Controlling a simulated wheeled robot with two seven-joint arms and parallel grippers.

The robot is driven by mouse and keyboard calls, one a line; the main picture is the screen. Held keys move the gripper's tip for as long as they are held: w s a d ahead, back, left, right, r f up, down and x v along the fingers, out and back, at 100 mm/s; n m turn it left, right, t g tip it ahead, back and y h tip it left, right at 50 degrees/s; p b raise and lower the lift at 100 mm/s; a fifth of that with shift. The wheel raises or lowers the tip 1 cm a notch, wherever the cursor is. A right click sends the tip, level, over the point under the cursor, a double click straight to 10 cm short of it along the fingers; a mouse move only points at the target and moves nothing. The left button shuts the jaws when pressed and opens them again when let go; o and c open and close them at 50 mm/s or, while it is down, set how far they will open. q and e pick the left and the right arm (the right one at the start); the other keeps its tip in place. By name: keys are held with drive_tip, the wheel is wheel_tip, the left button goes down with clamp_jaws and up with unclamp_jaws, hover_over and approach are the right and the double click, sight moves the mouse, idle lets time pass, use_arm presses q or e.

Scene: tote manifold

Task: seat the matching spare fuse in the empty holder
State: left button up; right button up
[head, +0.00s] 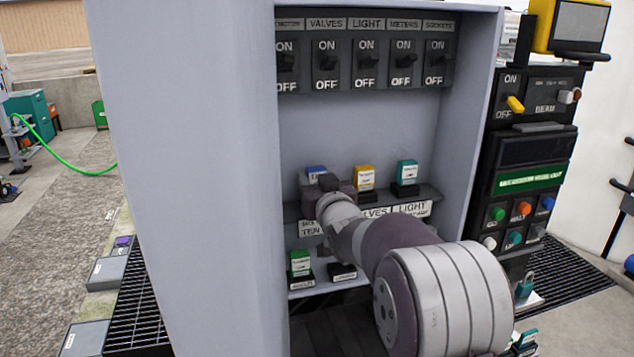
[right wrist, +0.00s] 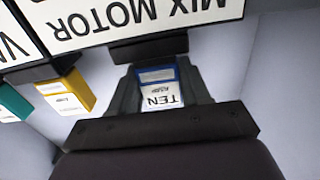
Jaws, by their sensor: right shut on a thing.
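My right gripper (head: 322,186) is at the left end of the upper shelf in the cabinet. In the right wrist view it (right wrist: 158,95) is shut on a blue fuse (right wrist: 157,76) marked TEN AMP. The fuse lines up with a black holder (right wrist: 148,48) under the MIX MOTOR label (right wrist: 140,20); whether it is fully in cannot be told. The blue fuse's top (head: 316,170) shows above my gripper in the head view. A yellow fuse (head: 364,177) and a teal fuse (head: 407,173) stand in holders to its right. My left gripper is not in view.
A green fuse (head: 300,262) stands on the lower shelf beside an empty black holder (head: 342,270). A row of ON/OFF switches (head: 365,62) is above. The cabinet's side wall (head: 190,170) is close on the left; a black control panel (head: 530,160) stands right.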

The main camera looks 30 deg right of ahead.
drive_tip(key=shift+f, duration=0.25)
drive_tip(key=o, duration=1.1)
drive_tip(key=shift+s, duration=0.1)
drive_tip(key=shift+s+a+f+b, duration=0.1)
drive_tip(key=shift+s+b, duration=0.25)
drive_tip(key=shift+b, duration=0.15)
drive_tip(key=b+v, duration=0.4)
drive_tip(key=v, duration=0.7)
drive_tip(key=shift+s, duration=0.35)
